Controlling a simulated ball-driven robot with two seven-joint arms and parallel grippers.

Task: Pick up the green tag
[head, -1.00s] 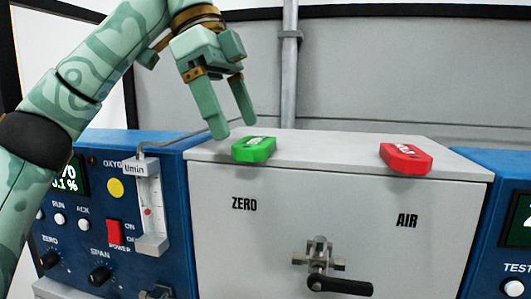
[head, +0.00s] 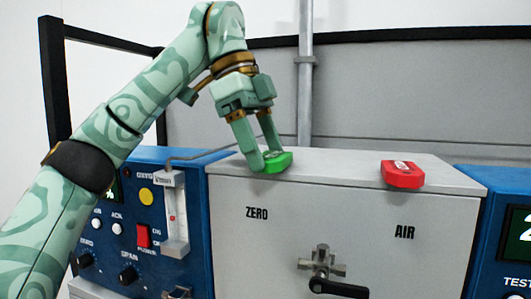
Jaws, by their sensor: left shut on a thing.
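The green tag (head: 280,162) lies on the top of the grey box near its front left edge, above the ZERO label. My left gripper (head: 264,158) points down over it, with its fingers on either side of the tag's left part, shut on it. The fingers hide part of the tag and its lettering. The tag still appears to be at the level of the box top; I cannot tell whether it is touching. My right gripper is out of view.
A red tag (head: 402,175) lies on the right of the grey box (head: 330,172) top. A valve with a black handle (head: 338,288) sticks out of the front. A blue panel with a flowmeter (head: 173,215) stands left, and a thin pipe runs behind the gripper. A vertical post (head: 306,80) stands behind.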

